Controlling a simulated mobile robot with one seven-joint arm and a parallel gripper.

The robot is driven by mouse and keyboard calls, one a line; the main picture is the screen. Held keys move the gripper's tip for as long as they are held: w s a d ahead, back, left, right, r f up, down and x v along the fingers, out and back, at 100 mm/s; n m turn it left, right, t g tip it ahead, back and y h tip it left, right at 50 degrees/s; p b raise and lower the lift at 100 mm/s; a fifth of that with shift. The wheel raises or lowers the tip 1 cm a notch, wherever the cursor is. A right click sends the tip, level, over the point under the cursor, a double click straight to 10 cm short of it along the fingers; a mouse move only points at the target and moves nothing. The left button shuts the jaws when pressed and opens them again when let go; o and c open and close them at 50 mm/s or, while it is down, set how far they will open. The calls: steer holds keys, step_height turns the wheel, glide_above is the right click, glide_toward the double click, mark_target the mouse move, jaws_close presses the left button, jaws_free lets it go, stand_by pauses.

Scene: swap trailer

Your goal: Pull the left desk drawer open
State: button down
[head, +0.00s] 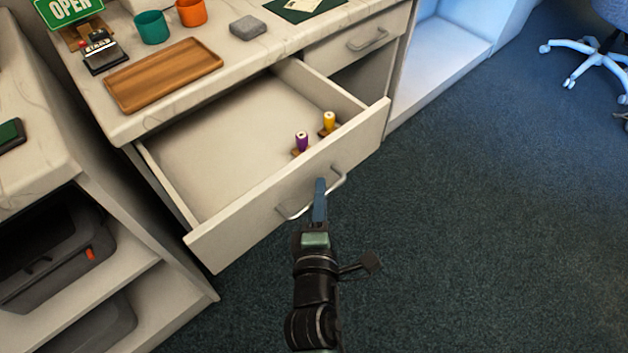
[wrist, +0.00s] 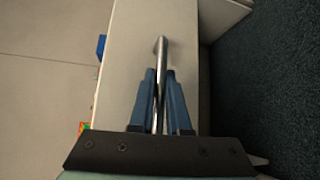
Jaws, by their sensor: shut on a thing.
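The left desk drawer (head: 215,234) stands well open in the head view, its white front pulled out from the desk. Its silver bar handle (head: 338,180) runs across the front, and it also shows in the wrist view (wrist: 161,55). My gripper (head: 320,190) is at the middle of the handle. In the wrist view my gripper's blue fingers (wrist: 161,90) are closed on both sides of the bar. The fingers hide part of the handle.
A wooden tray (head: 165,72), teal cup (head: 151,27), orange cup (head: 191,12) and grey block (head: 248,27) are on the desk top. The right drawer (head: 350,50) looks closed. A shelf unit with a dark case (head: 60,265) stands at left. Carpet (head: 470,220) at right is clear.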

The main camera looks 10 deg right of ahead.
steer(key=shift+s, duration=0.2)
steer(key=c, duration=0.9)
jaws_free()
steer(key=shift+d, duration=0.1)
steer(key=v, duration=1.3)
